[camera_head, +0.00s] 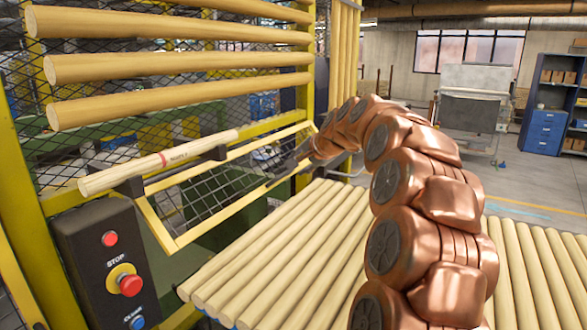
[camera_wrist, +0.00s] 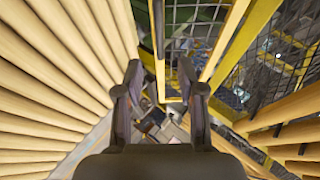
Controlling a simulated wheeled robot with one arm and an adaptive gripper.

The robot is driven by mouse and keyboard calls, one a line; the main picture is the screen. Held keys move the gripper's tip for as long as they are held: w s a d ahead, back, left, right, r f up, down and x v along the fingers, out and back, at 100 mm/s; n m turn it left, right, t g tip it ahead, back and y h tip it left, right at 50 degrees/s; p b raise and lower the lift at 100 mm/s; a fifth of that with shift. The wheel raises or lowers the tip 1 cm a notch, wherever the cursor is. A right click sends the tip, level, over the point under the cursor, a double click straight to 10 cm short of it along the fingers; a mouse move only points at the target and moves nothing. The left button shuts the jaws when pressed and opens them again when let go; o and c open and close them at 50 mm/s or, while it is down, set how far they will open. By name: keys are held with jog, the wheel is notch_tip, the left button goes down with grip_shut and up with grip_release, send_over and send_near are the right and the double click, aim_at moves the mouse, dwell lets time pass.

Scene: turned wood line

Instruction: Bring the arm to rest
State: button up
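My copper-coloured arm (camera_head: 420,200) rises from the bottom of the head view and bends over to the left. My gripper (camera_head: 285,172) is at its far end, small and dark, beside the yellow-framed mesh basket (camera_head: 160,228) and just above the far end of the rods on the table. In the wrist view my gripper (camera_wrist: 160,78) has its two dark fingers spread apart. Nothing is between them. The floor and part of the yellow frame show beyond the gap.
Pale wooden rods (camera_head: 290,255) lie side by side below and left of my arm. A control box (camera_head: 115,265) with red and blue buttons stands front left. More rods (camera_head: 180,65) hang across the fence.

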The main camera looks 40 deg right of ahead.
jog(key=shift+v, duration=0.75)
jog(key=s+a+f+n+g+y, duration=0.1)
jog(key=s+a+f+n+g, duration=0.2)
jog(key=a, duration=0.5)
jog(key=s+a+f+n+y, duration=0.15)
jog(key=s+a+f, duration=0.25)
jog(key=a, duration=0.5)
jog(key=s+a+f+n+g+y, duration=0.1)
jog(key=s+a+f+n+g, duration=0.2)
jog(key=a, duration=0.5)
jog(key=s+a+f+n+g, duration=0.2)
jog(key=s+f, duration=0.2)
jog(key=s, duration=0.6)
jog(key=s+a+f+n+g+h, duration=0.1)
jog(key=s+f, duration=0.4)
jog(key=s, duration=0.5)
jog(key=s+a+f+n+g+h, duration=0.1)
jog(key=s+a+f+n+g, duration=0.2)
jog(key=s, duration=0.7)
jog(key=shift+s+a+f+n, duration=0.3)
jog(key=shift+a+f+n, duration=0.35)
jog(key=shift+a+n, duration=0.35)
